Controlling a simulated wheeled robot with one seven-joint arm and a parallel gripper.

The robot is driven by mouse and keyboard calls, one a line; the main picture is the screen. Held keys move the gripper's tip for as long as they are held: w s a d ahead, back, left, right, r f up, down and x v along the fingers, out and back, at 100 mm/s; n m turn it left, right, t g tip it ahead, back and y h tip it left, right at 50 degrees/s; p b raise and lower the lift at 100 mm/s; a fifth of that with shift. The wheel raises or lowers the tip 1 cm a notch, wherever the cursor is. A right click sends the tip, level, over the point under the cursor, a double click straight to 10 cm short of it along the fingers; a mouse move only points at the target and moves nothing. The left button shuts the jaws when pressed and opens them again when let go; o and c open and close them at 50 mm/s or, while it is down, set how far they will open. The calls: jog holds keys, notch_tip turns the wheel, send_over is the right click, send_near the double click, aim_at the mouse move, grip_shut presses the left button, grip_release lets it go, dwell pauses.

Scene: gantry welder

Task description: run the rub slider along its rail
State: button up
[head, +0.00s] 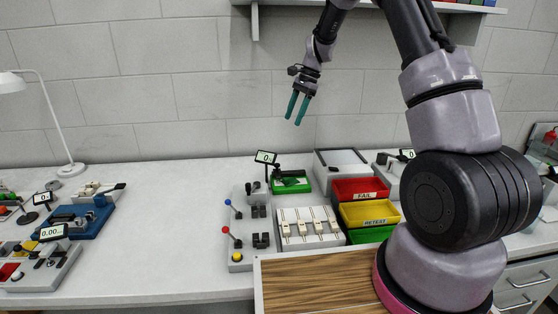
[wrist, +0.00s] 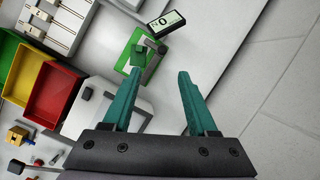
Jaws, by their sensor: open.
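A small device with a green base (head: 291,187) stands at the back of the table, beside a display reading 0 (head: 265,157). In the wrist view the green base (wrist: 125,62) carries a grey rail-like bar (wrist: 153,67) and a small dark green block (wrist: 139,51), which looks like the slider. I cannot tell exactly how the block sits on the rail. The display (wrist: 165,21) is just beyond the base. My gripper (head: 293,120) is open and empty, high above the back of the table. Its two teal fingers (wrist: 160,72) are apart and touch nothing.
Red (head: 360,190), yellow (head: 369,213) and green bins stand right of the device. A white unit with several sliders (head: 310,241) and a grey lever panel (head: 239,256) are in front. A grey box (head: 342,161) stands behind the bins. A shelf (head: 440,7) hangs above.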

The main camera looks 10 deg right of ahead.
jog(key=m+g, duration=0.1)
send_near(277, 164)
jog(key=x, duration=0.8)
jog(key=shift+w, duration=0.1)
jog(key=shift+r, duration=0.1)
grip_shut()
jog(key=shift+d, duration=0.1)
dwell(1.0)
